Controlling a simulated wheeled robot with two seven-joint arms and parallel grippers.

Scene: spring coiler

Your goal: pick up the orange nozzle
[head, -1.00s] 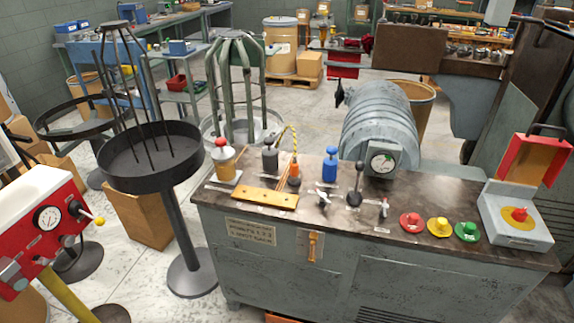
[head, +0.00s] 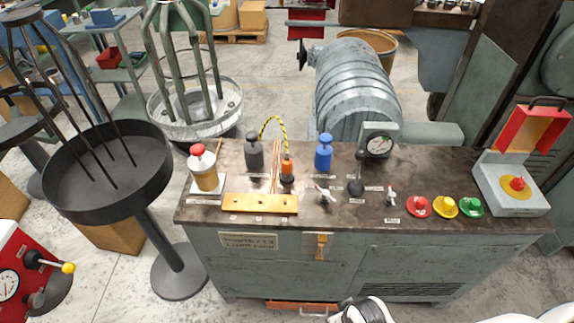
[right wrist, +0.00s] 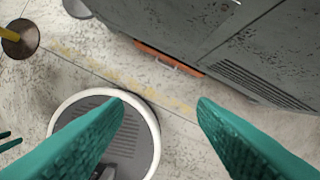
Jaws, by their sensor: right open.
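The orange nozzle (head: 287,167) stands upright on the bench top in the head view, in a dark holder or base. A yellow-and-black striped hose (head: 270,122) arches from its top towards a dark grey bottle-like item (head: 254,153) on its left. My right gripper (right wrist: 160,104) shows in the right wrist view as two teal fingers, wide apart with nothing between them. It points down over the floor in front of the bench, well away from the nozzle. The nozzle is not in the right wrist view. My left gripper is not in view.
On the bench (head: 330,262), a blue bottle (head: 324,152) stands right of the nozzle, and a red-capped jar (head: 203,168) at the left. A yellow bar (head: 260,203) lies in front. A lever (head: 358,178) and coloured buttons (head: 444,206) are further right.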

